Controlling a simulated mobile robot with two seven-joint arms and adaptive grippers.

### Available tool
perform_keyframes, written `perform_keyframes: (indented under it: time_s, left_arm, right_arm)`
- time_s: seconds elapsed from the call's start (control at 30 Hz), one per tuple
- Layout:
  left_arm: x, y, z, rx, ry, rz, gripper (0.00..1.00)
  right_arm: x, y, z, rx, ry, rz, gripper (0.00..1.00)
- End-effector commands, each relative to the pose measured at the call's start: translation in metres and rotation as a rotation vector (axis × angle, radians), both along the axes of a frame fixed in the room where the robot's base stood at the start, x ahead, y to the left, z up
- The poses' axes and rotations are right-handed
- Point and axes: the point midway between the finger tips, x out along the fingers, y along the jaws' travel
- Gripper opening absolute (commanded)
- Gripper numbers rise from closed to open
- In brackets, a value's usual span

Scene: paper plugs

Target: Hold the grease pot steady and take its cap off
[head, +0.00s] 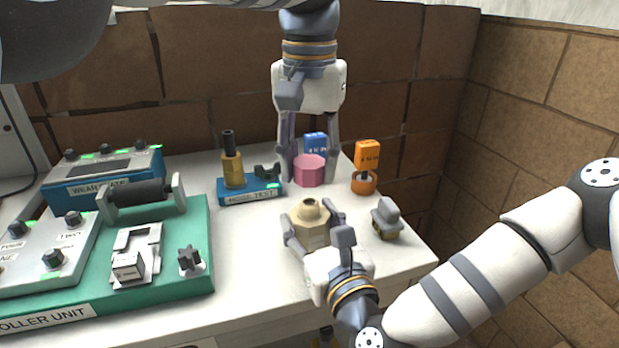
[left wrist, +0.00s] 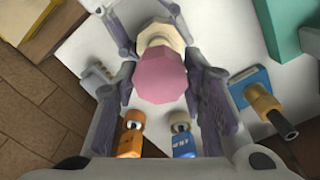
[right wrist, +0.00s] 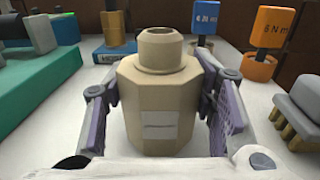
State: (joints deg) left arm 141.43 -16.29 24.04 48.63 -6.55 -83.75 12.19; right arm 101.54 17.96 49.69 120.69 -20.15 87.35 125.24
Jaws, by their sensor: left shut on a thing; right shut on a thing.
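The grease pot (head: 311,229) is a beige, many-sided jar. It stands upright on the white table, and its round open neck is bare in the right wrist view (right wrist: 158,50). My right gripper (head: 313,236) is shut on its body from the front, one finger on each side. The pink, many-sided cap (head: 309,170) is off the pot, behind it in the head view. My left gripper (head: 308,180), coming from above, is shut on the cap. The cap also shows between its fingers in the left wrist view (left wrist: 160,75). I cannot tell whether the cap touches the table.
Two tags marked in N m, one blue (head: 316,143) and one orange (head: 367,155), stand behind and right of the cap. A grey brush-like block (head: 387,218) is right of the pot. A blue stand with a brass tool (head: 233,171) and a green controller unit (head: 190,293) lie left.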

Motion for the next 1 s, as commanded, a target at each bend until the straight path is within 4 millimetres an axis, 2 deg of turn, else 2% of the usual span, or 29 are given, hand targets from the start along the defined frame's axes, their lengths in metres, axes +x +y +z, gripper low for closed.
perform_keyframes:
  time_s: [0.23, 0.27, 0.33, 0.7, 0.77, 1.0]
  left_arm:
    - [0.0, 0.0, 0.003, 0.001, 0.003, 0.0, 0.05]
    - [0.0, 0.0, 0.003, 0.001, 0.003, 0.0, 0.04]
    - [0.0, 0.0, 0.003, 0.001, 0.002, 0.0, 0.04]
    - [0.0, 0.0, 0.003, 0.001, 0.002, 0.0, 0.04]
    - [0.0, 0.0, 0.003, 0.0, 0.001, 0.0, 0.04]
    - [0.0, 0.0, 0.003, 0.0, 0.001, 0.0, 0.04]
  right_arm:
    - [0.0, 0.0, -0.001, -0.001, 0.002, 0.0, 0.0]
    - [0.0, 0.0, -0.001, -0.001, 0.002, 0.0, 0.58]
    - [0.0, 0.0, -0.001, -0.001, 0.002, 0.0, 0.73]
    - [-0.005, -0.002, -0.001, 0.0, 0.002, 0.001, 0.74]
    - [-0.015, -0.005, -0.001, 0.0, 0.004, 0.002, 0.74]
    - [-0.076, -0.027, -0.002, 0.001, 0.007, 0.002, 0.74]
